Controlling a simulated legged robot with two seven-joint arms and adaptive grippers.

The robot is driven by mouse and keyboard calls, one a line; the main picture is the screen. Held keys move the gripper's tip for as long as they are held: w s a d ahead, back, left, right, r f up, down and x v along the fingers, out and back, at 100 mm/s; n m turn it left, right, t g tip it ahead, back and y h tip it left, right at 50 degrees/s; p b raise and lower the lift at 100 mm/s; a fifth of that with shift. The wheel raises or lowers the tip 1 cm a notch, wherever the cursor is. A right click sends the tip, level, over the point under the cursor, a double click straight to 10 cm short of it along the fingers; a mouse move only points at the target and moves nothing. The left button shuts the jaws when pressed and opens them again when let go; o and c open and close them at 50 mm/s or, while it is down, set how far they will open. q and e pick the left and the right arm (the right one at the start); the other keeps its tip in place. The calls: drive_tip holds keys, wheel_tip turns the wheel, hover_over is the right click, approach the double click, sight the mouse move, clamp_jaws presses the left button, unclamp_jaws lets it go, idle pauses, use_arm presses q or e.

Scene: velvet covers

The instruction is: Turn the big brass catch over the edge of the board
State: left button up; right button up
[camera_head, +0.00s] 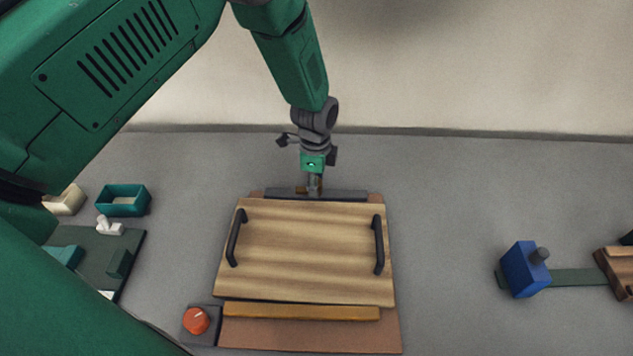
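The wooden board (305,255) lies on a brown base (310,337), with a dark handle on its left side (236,238) and another on its right (378,245). My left gripper (314,184) points down at the middle of the board's far edge, in front of a dark strip (350,195). A small brass-coloured piece (301,189) shows beside its fingertips, probably the catch; most of it is hidden. I cannot tell whether the fingers touch it or which way it is turned. The fingers are too small to read as open or shut. My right gripper is not in view.
An ochre bar (300,312) runs along the board's near edge. A red button (196,320) sits at the near left. A teal tray (123,201) and a dark green board (122,250) lie left. A blue block (524,269) stands right. Grey table between is clear.

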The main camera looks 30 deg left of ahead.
use_arm(q)
drive_tip(key=shift+a, duration=0.2)
drive_tip(key=shift+c, duration=0.4)
drive_tip(key=shift+d, duration=0.25)
drive_tip(key=shift+w+n, duration=0.1)
drive_tip(key=shift+n, duration=0.3)
drive_tip(key=shift+a+r+n, duration=0.1)
drive_tip(key=shift+n, duration=1)
drive_tip(key=n+p, duration=0.1)
drive_tip(key=n, duration=0.9)
drive_tip(key=shift+w+n, duration=0.15)
drive_tip(key=shift+n, duration=0.25)
drive_tip(key=shift+r+n, duration=0.1)
drive_tip(key=shift+n, duration=1.9)
drive_tip(key=shift+w, duration=0.1)
